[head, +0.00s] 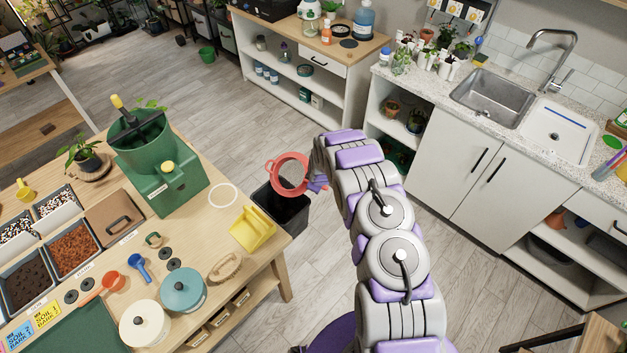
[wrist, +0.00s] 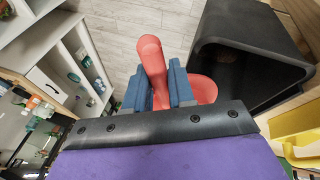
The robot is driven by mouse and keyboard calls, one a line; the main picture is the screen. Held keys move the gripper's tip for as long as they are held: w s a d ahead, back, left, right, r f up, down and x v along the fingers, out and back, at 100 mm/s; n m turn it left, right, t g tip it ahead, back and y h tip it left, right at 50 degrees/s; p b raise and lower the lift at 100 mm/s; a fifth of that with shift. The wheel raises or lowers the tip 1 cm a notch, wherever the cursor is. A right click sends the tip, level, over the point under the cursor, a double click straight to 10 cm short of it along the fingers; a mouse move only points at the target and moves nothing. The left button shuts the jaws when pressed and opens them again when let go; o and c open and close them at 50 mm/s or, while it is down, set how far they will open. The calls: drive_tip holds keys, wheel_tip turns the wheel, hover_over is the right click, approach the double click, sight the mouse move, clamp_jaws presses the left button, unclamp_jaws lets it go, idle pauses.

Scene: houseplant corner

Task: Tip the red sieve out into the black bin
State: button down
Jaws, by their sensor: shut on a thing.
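The red sieve (head: 288,174) is a round rim with a handle. In the head view it is held up and tilted at the rim of the black bin (head: 284,212), partly in front of it. My gripper (head: 318,183) is shut on the sieve's handle. In the wrist view, my blue-grey fingers (wrist: 166,88) sit on both sides of the red handle (wrist: 153,62), and part of the sieve's bowl (wrist: 203,90) shows to the right. The bin (wrist: 245,35) is to the right there, its inside dark. I cannot tell whether the sieve holds anything.
The wooden table (head: 215,250) stands left of the bin, with a yellow scoop (head: 253,229) near its edge and a green machine (head: 160,165) behind. White shelving (head: 305,75) and the sink counter (head: 480,110) stand farther back. The floor between is clear.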

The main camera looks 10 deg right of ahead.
drive_tip(key=shift+a+g+p, duration=0.1)
drive_tip(key=shift+g+p, duration=0.2)
drive_tip(key=shift+p, duration=0.3)
drive_tip(key=shift+w+g+y+p, duration=0.3)
drive_tip(key=shift+y+p, duration=0.2)
drive_tip(key=shift+p, duration=0.2)
drive_tip(key=shift+s+f+p, duration=0.1)
drive_tip(key=shift+f+p, duration=0.05)
drive_tip(key=shift+p, duration=0.15)
drive_tip(key=shift+f+m+g+y+b, duration=0.3)
drive_tip(key=shift+f+g+y+b, duration=0.15)
drive_tip(key=shift+g, duration=0.25)
drive_tip(key=f+g+y+b, duration=0.1)
drive_tip(key=g+y+b, duration=0.1)
drive_tip(key=b, duration=0.3)
drive_tip(key=shift+w+f, duration=0.1)
drive_tip(key=shift+w, duration=0.1)
drive_tip(key=shift+s, duration=0.1)
drive_tip(key=shift+r, duration=0.2)
